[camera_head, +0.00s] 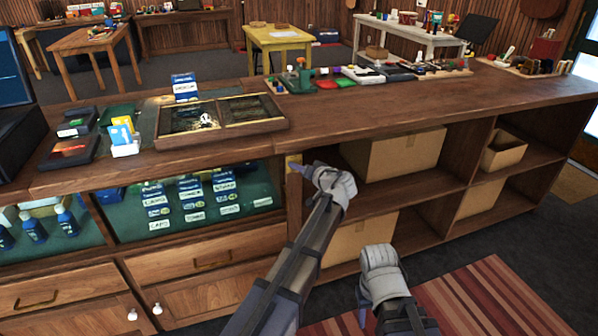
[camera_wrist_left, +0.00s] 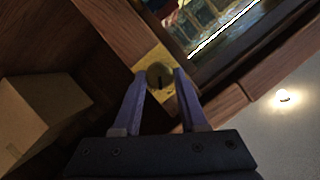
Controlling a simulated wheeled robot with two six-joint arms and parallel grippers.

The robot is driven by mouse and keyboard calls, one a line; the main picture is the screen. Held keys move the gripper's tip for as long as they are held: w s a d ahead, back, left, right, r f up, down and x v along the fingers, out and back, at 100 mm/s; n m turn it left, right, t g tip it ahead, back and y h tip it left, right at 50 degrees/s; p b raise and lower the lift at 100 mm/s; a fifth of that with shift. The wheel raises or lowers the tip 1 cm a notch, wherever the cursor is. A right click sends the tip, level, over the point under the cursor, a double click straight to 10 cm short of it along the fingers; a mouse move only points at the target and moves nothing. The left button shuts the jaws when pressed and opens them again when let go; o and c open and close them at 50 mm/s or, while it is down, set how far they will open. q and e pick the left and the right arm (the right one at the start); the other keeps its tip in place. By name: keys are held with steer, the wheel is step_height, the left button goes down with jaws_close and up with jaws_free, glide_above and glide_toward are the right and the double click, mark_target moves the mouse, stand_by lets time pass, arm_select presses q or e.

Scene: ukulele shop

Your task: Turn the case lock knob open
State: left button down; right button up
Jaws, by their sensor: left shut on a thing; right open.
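The case lock knob (camera_wrist_left: 159,75) is a round brass knob with a dark slot, set on a brass plate (camera_wrist_left: 153,59) on the wooden post at the end of the glass display case. In the left wrist view my left gripper (camera_wrist_left: 161,84) has one finger on each side of the knob and is shut on it. In the head view the brass plate (camera_head: 293,163) shows just beside my left gripper (camera_head: 298,169), whose fingers hide the knob. My right gripper (camera_head: 362,296) is low in front of the shelves, away from the knob, open and empty.
The glass display case (camera_head: 190,205) holds several small labelled boxes. Open shelves with cardboard boxes (camera_head: 395,155) lie to the right of the post. A wooden tray (camera_head: 262,128) and other goods stand on the counter. The floor in front is clear around a striped rug (camera_head: 475,300).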

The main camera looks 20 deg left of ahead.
arm_select(q)
steer(key=shift+d+f+m+y+b, duration=0.15)
steer(key=shift+m+y+b, duration=0.6)
steer(key=shift+m+b, duration=0.6)
steer(key=shift+f+m+y+b, duration=0.2)
steer(key=shift+m+y+b, duration=0.65)
steer(key=shift+m, duration=0.65)
steer(key=shift+d+f+m+y+b, duration=0.15)
steer(key=shift+m+y+b, duration=0.45)
steer(key=shift+m+b, duration=0.8)
steer(key=shift+a, duration=0.15)
steer(key=shift+c, duration=2.4)
jaws_free()
steer(key=shift+w, duration=0.1)
steer(key=v, duration=0.8)
steer(key=shift+a, duration=0.1)
